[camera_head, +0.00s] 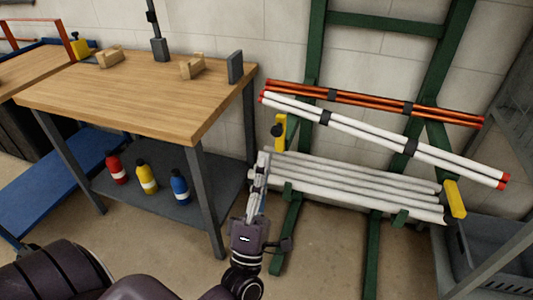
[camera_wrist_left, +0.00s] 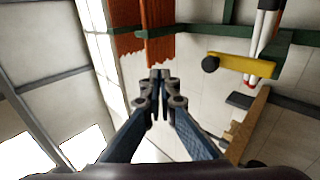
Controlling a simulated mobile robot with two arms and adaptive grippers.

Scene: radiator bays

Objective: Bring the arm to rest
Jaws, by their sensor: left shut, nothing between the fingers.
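My left gripper (camera_head: 263,167) is in the lower middle of the head view, pointing up and away from me. It is shut with nothing between its fingers, and it overlaps the left ends of the white radiator bars (camera_head: 350,185) on the green rack. In the left wrist view the gripper's fingers (camera_wrist_left: 158,80) meet at the tips, with bare wall and reddish-brown ribbed panels (camera_wrist_left: 130,30) beyond them. My right gripper is not in either view.
A wooden workbench (camera_head: 130,95) stands left of the gripper, with several bottles (camera_head: 147,177) on its lower shelf. The green rack (camera_head: 372,260) holds white tubes (camera_head: 380,138) and copper tubes (camera_head: 375,102). A grey crate (camera_head: 490,262) stands at right. Floor (camera_head: 330,265) shows below the rack.

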